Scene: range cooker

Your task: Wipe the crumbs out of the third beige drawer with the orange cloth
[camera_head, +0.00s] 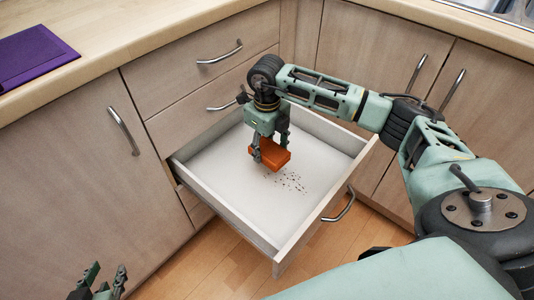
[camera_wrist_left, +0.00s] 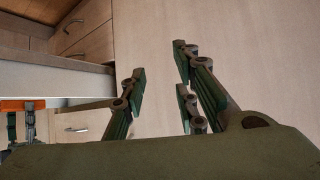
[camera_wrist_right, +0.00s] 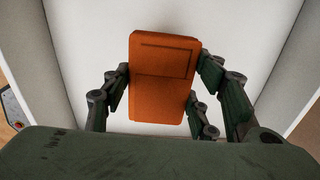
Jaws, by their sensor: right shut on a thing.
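The third beige drawer (camera_head: 232,203) is pulled out, with a white inside. Dark crumbs (camera_head: 291,183) lie scattered on its floor near the middle, towards the front. My right gripper (camera_head: 270,152) is inside the drawer area, shut on the folded orange cloth (camera_head: 274,156). The crumbs are just in front and to the right of the cloth. In the right wrist view the cloth (camera_wrist_right: 162,80) sits between the fingers, over the white drawer floor. I cannot tell whether it touches the floor. My left gripper (camera_head: 98,283) is open and empty at the lower left, outside the drawer.
Two closed drawers with bar handles (camera_head: 220,53) are above the open one. A cupboard door (camera_head: 92,165) is at left, more doors at right. A purple item (camera_head: 34,57) lies on the worktop (camera_head: 130,32). The wooden floor (camera_head: 185,268) in front is clear.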

